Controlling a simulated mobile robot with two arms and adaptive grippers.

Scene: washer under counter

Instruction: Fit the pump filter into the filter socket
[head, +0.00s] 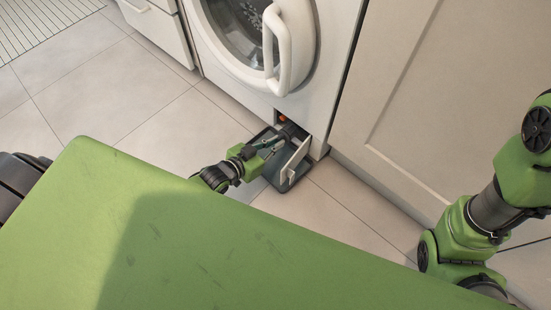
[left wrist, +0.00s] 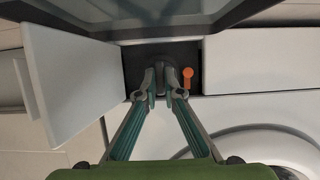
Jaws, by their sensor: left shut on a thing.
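The pump filter (left wrist: 160,80) is a dark piece between the fingertips of my left gripper (left wrist: 159,72) in the left wrist view. My left gripper also shows in the head view (head: 279,142), reaching into the low opening at the washer's bottom corner. It is shut on the filter, at the dark recess (left wrist: 131,64). The filter socket is hidden behind the filter and fingers, and I cannot tell how far the filter sits in it. My right arm is at the right of the head view; its gripper is out of view.
The white access flap (head: 296,158) stands open beside the gripper. A dark tray (head: 286,184) lies on the floor below the opening. An orange part (left wrist: 187,76) sits in the recess beside the filter. The washer door handle (head: 269,48) is above; a cabinet (head: 400,130) stands to the right.

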